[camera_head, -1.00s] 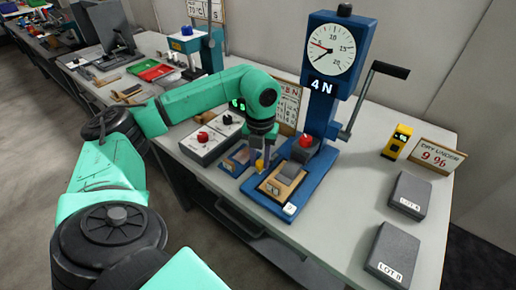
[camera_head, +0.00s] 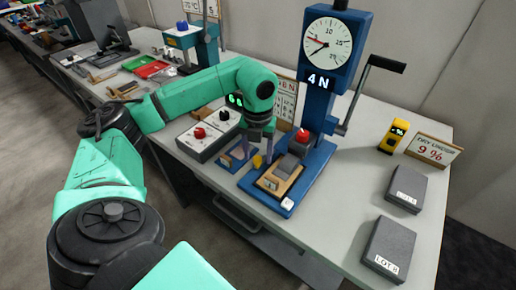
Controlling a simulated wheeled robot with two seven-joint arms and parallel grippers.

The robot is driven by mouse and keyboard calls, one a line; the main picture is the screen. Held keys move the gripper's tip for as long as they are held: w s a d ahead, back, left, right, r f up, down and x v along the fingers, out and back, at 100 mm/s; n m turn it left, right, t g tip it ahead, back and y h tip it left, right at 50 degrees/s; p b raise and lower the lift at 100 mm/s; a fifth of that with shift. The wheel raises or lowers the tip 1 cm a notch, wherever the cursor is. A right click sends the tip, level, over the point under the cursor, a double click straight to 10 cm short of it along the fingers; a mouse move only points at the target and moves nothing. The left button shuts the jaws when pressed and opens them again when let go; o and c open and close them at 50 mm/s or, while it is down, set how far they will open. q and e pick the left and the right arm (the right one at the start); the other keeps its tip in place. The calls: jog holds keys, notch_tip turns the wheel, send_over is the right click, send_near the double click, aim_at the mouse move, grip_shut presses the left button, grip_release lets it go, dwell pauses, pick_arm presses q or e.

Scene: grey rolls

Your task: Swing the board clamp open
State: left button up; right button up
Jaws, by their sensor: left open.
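The blue test press (camera_head: 322,95) stands on the bench with a dial on top and a "4 N" display. On its blue base lies a tan wooden board (camera_head: 268,184) with a dark grey block (camera_head: 288,166) across it, which may be the board clamp. A small yellow piece (camera_head: 257,161) shows at the board's left edge, under my left gripper (camera_head: 259,148). The gripper points down there and is open; its fingertips are small and partly hidden, and I cannot tell whether they touch the yellow piece. My right gripper is out of view.
A crank handle (camera_head: 384,63) sticks out from the press's right side. A grey control box with knobs (camera_head: 203,139) stands left of the gripper. Two grey lot blocks (camera_head: 407,187) (camera_head: 390,247) and a yellow meter (camera_head: 393,137) are at the right. The bench between press and blocks is clear.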

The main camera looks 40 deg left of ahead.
pick_arm(q)
notch_tip(320, 180, up, 14)
jog(key=p, duration=0.3)
dwell(0.3)
